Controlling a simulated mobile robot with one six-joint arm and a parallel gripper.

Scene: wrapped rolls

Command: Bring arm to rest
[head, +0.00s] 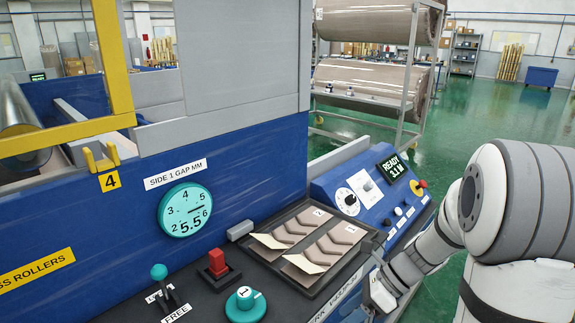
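My white arm enters from the right and bends down to the lower middle of the head view. My gripper (376,296) is low in front of the dark machine ledge, close to the front right corner of a tray (335,290). Its fingers are small and partly cut off or hidden, so I cannot tell whether they are open or hold anything. The tray lies flat on the ledge. It holds two brown, chevron-patterned samples (328,243) with pale folded corners and numbered labels.
A teal lever (159,272), a red switch (217,262) and a teal knob (245,299) are on the ledge. A round gauge (185,210) reads 5.5. Wrapped rolls (372,85) lie on a rack; green floor is open behind.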

